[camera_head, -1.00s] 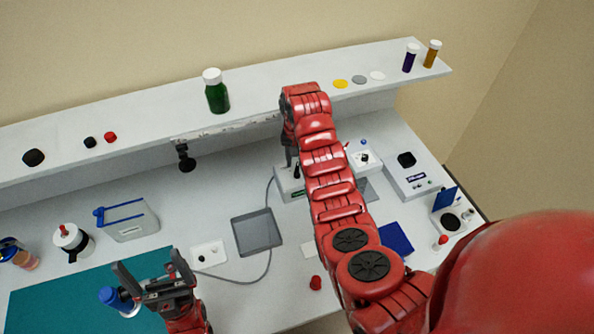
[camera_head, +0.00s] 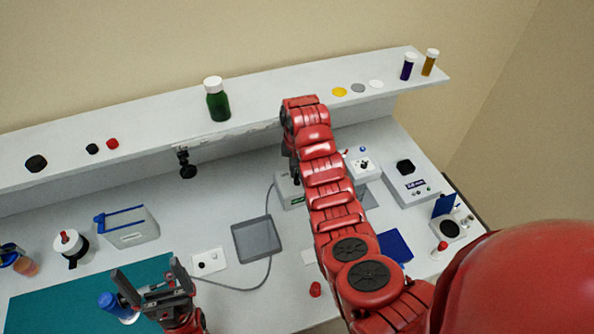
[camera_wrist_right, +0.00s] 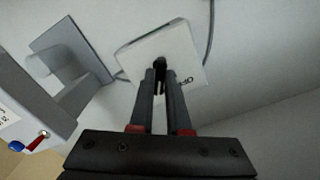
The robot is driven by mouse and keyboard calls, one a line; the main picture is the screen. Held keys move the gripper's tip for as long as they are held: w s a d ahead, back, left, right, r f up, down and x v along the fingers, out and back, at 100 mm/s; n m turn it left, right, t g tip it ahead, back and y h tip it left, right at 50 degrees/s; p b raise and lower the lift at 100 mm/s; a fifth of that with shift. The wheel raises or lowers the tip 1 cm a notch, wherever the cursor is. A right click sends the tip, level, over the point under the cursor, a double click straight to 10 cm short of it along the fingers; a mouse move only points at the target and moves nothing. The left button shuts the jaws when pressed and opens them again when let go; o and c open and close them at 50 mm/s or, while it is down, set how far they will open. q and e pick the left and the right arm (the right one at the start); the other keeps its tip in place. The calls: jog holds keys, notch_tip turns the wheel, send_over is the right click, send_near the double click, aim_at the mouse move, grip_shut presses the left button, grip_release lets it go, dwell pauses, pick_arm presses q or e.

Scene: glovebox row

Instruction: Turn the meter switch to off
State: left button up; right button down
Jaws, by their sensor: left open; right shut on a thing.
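The meter is a small white box (camera_head: 291,192) with a green display, on the bench under the shelf. The right wrist view shows its white top (camera_wrist_right: 185,45) with printed dark letters, too small to read surely. My right gripper (camera_wrist_right: 160,78) points down at this top, its fingers closed on the black switch knob (camera_wrist_right: 160,63). In the head view my right wrist hides the knob and most of the gripper. The knob's exact setting cannot be read. My left gripper (camera_head: 149,277) is open and empty above the teal mat, beside a blue-capped bottle (camera_head: 116,306).
A grey tray (camera_head: 257,239) and a white plate with sockets (camera_head: 208,262) lie left of the meter, with a cable curving past. A white scale (camera_head: 410,185) stands to the right. The shelf (camera_head: 255,117) overhangs the bench behind.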

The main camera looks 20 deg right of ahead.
jog(key=shift+f+n+b, duration=0.15)
jog(key=shift+n+b, duration=0.15)
jog(key=shift+b, duration=0.25)
jog(key=shift+w+n+b, duration=0.1)
jog(key=shift+n+b, duration=0.4)
jog(key=shift+n, duration=2.1)
jog(key=c, duration=0.9)
grip_release()
